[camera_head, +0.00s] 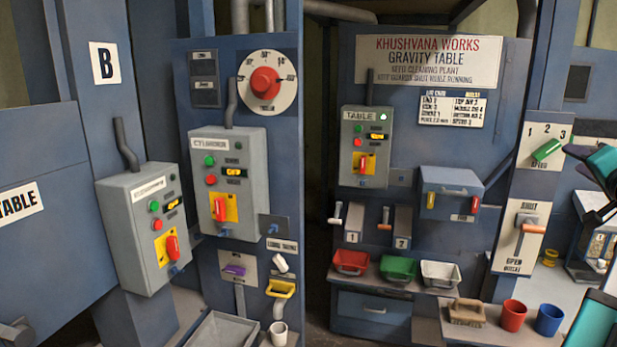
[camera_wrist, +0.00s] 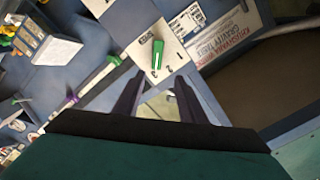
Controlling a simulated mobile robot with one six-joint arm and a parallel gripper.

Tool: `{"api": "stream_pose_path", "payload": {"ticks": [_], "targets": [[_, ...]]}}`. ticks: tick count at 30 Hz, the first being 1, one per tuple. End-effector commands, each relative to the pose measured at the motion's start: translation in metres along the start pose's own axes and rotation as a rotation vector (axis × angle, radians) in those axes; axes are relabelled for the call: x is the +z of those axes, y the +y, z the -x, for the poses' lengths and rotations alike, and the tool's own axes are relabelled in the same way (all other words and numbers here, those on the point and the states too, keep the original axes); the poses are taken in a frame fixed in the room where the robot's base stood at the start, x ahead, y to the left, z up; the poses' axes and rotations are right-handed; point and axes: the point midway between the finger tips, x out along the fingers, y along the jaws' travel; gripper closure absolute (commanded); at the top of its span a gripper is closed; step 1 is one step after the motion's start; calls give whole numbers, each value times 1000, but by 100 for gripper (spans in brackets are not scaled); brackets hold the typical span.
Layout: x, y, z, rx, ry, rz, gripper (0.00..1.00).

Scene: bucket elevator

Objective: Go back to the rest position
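My gripper (camera_wrist: 160,77) is open in the wrist view, with its two dark fingers apart and nothing between them. Just beyond the fingertips is the green selector knob (camera_wrist: 158,54) on its white plate. I see no contact, but the exact gap is hard to judge. In the head view the green selector knob (camera_head: 547,150) is tilted up to the right, towards the 3. My gripper (camera_head: 576,158) is partly in view at the right edge, close to the right of the knob.
Below the knob is an outlet lever (camera_head: 529,230) with an orange handle. A brush (camera_head: 467,312), a red cup (camera_head: 513,315) and a blue cup (camera_head: 549,319) stand on the front ledge. A balance case (camera_head: 597,245) is at the right. Control boxes project at the left.

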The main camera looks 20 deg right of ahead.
Motion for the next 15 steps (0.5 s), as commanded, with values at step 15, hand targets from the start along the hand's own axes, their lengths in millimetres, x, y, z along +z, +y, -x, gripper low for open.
{"api": "stream_pose_path", "payload": {"ticks": [15], "targets": [[174, -16, -92, -68, -254, -82, 62]]}}
